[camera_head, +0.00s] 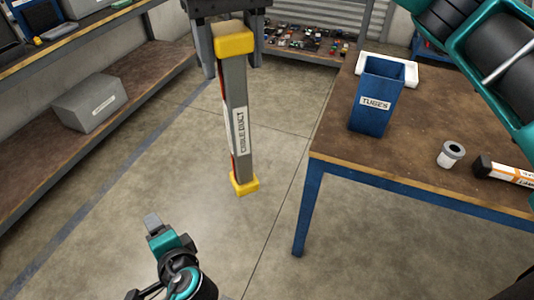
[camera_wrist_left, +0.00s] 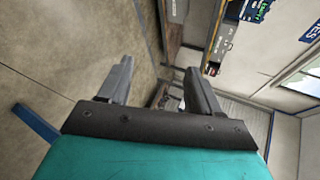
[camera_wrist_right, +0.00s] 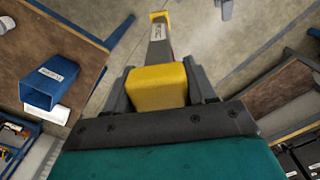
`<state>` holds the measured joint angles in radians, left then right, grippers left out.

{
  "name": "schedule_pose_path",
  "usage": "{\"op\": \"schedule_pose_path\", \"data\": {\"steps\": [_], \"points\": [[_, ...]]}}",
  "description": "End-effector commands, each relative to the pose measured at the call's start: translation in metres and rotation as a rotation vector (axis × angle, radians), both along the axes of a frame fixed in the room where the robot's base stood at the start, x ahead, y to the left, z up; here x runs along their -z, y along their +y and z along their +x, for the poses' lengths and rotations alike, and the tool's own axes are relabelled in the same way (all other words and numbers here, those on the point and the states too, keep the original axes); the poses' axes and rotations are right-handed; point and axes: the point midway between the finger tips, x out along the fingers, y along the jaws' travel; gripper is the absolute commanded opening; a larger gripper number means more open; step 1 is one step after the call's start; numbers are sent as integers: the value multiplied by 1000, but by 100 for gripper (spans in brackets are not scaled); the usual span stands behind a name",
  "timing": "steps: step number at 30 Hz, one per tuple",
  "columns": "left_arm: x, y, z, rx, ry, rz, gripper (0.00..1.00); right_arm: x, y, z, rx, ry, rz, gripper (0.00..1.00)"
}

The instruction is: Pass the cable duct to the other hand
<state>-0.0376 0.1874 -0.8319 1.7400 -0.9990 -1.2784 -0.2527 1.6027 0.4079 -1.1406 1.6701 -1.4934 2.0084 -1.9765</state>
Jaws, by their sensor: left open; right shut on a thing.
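The cable duct (camera_head: 238,120) is a long grey bar with yellow end caps and a white label. It hangs nearly upright above the floor in the head view. My right gripper (camera_head: 232,45) is shut on its upper yellow cap. In the right wrist view the yellow cap (camera_wrist_right: 157,87) sits between the fingers, and the duct stretches away beyond it. My left gripper (camera_head: 154,223) is low in the head view, below and left of the duct's lower cap, apart from it. In the left wrist view its fingers (camera_wrist_left: 160,75) are open with nothing between them.
Shelving (camera_head: 30,160) with a grey box (camera_head: 92,102) lines the left. Open floor lies between.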

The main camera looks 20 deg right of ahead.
Motion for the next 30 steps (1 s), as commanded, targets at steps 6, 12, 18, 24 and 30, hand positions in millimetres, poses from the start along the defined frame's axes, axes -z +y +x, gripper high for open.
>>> {"op": "schedule_pose_path", "data": {"steps": [6, 12, 18, 24, 30], "points": [[-121, -56, 27, 51, -187, 233, 64, 0, 0, 0, 0, -1, 1, 0], [-234, -94, 12, 14, -357, 429, 64, 0, 0, 0, 0, -1, 1, 0], [-331, -122, -41, -62, -489, 600, 64, 0, 0, 0, 0, -1, 1, 0], [-320, -161, -64, 134, -307, 947, 64, 0, 0, 0, 0, -1, 1, 0], [-278, -195, -71, 403, -97, 1302, 64, 0, 0, 0, 0, -1, 1, 0]]}}
